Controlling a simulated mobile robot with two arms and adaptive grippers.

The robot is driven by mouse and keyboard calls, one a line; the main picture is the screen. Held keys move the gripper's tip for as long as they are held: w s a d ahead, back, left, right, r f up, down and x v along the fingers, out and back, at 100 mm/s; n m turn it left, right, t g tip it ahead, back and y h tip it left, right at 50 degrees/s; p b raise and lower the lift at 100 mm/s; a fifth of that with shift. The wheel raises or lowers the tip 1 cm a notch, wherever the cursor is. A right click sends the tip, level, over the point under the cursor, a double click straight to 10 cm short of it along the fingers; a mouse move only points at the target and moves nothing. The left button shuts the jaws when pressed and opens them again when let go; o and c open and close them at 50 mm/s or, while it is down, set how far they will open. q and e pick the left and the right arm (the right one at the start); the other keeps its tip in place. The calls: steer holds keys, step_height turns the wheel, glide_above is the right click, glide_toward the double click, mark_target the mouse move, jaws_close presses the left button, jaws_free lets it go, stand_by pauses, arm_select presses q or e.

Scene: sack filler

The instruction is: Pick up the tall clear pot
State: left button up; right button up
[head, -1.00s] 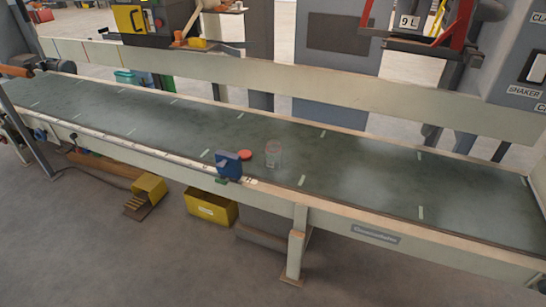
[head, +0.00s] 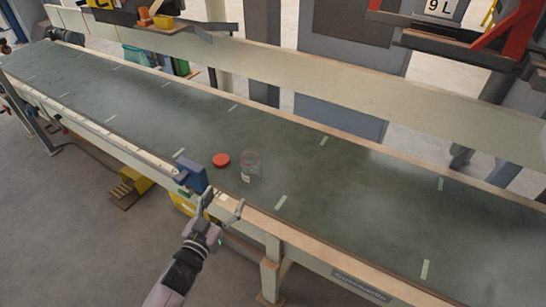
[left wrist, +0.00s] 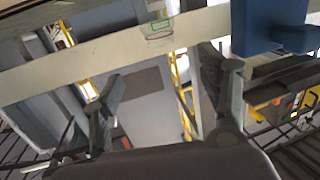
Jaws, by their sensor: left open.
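The tall clear pot (head: 251,170) stands upright on the green conveyor belt, near its front edge. It is see-through, with a reddish rim and a pale label low on its side. In the left wrist view the pot (left wrist: 159,31) appears small, upside down, at top centre between the finger directions. My left gripper (head: 222,203) is open and empty at the belt's front rail, nearer to me than the pot and apart from it. Its spread fingers also show in the left wrist view (left wrist: 165,75). My right gripper is not in view.
A red disc (head: 221,160) lies on the belt just left of the pot. A blue block-shaped device (head: 191,176) stands on the front rail close beside my left gripper. The belt (head: 350,210) is clear to the right. A pale rail (head: 300,80) runs behind it.

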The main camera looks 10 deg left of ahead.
mark_target(246, 160)
arm_select(q)
steer(key=shift+t, duration=0.3)
steer(key=w+d+b, duration=0.1)
steer(key=w, duration=0.5)
steer(key=w+d+b, duration=0.1)
steer(key=w, duration=0.5)
steer(key=w+r+b, duration=0.1)
steer(key=w, duration=0.5)
steer(key=shift+d+b, duration=0.3)
steer(key=shift+d, duration=0.1)
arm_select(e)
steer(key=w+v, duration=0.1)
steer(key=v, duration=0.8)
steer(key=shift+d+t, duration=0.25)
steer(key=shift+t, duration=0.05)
arm_select(q)
steer(key=shift+c, duration=0.3)
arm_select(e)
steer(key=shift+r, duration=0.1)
arm_select(q)
steer(key=shift+s, duration=0.1)
steer(key=c, duration=1.5)
steer(key=shift+r, duration=0.1)
steer(key=shift+c, duration=0.3)
